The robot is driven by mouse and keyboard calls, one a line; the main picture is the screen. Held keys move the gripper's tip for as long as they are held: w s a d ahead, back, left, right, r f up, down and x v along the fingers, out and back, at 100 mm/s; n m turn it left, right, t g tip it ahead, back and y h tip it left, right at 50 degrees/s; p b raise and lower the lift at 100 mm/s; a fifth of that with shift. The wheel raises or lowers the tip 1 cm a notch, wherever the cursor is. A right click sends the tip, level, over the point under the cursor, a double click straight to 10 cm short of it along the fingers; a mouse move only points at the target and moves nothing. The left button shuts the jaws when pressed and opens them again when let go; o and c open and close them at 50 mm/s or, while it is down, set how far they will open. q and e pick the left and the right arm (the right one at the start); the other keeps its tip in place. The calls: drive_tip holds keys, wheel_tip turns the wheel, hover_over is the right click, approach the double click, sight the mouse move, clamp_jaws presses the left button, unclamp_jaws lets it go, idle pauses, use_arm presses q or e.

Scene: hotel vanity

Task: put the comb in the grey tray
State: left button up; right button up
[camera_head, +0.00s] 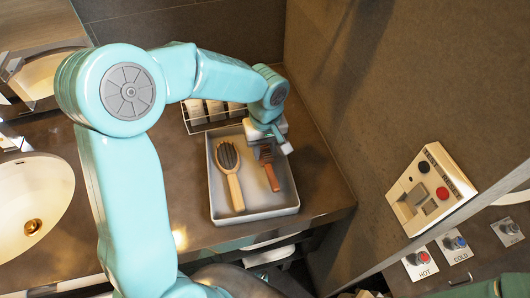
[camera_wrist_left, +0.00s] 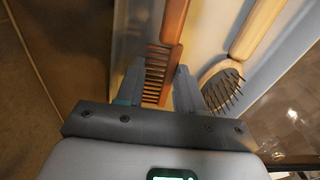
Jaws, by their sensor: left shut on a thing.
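The comb (camera_head: 270,178) is reddish brown, with its toothed end up at my left gripper (camera_head: 267,143) and its handle pointing down the picture. My left gripper is shut on the toothed part. In the left wrist view the comb (camera_wrist_left: 172,25) runs between the two fingers (camera_wrist_left: 157,88). The grey tray (camera_head: 255,215) is a shallow box on the counter, and the comb is over its right half. I cannot tell whether the comb touches the tray floor. My right gripper is not in view.
A wooden hairbrush (camera_head: 235,190) lies in the tray's left half, beside the comb. A wire rack (camera_head: 212,112) with pale items stands behind the tray. A sink (camera_head: 35,205) is at left. The dark wall (camera_head: 330,130) rises close to the tray's right.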

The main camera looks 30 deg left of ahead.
use_arm(q)
wheel_tip(320, 180, down, 2)
drive_tip(key=shift+w+f, duration=0.1)
drive_tip(key=shift+f, duration=0.1)
drive_tip(key=shift+f, duration=0.1)
drive_tip(key=o, duration=1)
